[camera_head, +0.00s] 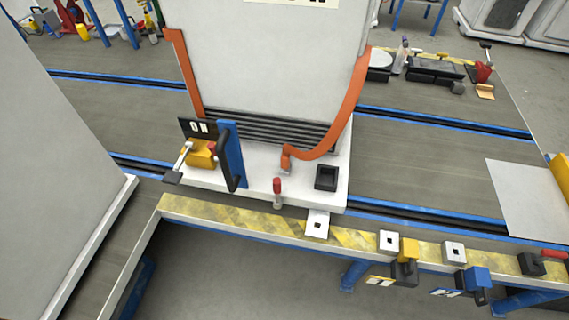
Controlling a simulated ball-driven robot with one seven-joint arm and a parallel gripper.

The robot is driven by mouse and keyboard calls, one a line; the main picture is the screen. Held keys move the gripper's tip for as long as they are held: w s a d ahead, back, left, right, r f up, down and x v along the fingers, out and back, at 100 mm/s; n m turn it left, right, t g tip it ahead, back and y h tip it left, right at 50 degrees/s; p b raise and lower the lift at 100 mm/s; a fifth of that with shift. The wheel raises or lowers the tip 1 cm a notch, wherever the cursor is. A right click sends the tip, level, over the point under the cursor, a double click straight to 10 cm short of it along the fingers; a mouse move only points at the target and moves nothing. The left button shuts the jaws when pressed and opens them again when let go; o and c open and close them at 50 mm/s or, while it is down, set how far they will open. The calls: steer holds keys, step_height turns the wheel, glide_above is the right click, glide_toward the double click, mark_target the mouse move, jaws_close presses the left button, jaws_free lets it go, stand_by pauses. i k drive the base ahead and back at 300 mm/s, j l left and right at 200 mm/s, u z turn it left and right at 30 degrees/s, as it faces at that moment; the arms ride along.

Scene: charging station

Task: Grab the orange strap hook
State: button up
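An orange strap (349,110) runs down the right side of a tall white box-like unit (270,60) and curves left across its front. It ends in an orange hook (287,160), which hangs low in front of the dark vents, just above the white base ledge. Whether the hook touches the ledge is hard to tell. A second orange strap piece (188,75) runs down the unit's left edge. My gripper is not in this view.
A blue plate with a black handle (230,157), a yellow block (201,153), a red-topped peg (277,192) and a black square socket (326,177) stand near the hook. A yellow-black striped rail (250,222) runs in front, with several switches at its right.

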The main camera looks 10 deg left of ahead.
mark_target(286, 164)
steer(key=i+j, duration=0.15)
steer(key=i, duration=0.3)
steer(key=i+j, duration=0.2)
steer(key=i, duration=0.2)
steer(key=i+j, duration=0.15)
steer(key=i, duration=0.3)
steer(key=u, duration=0.05)
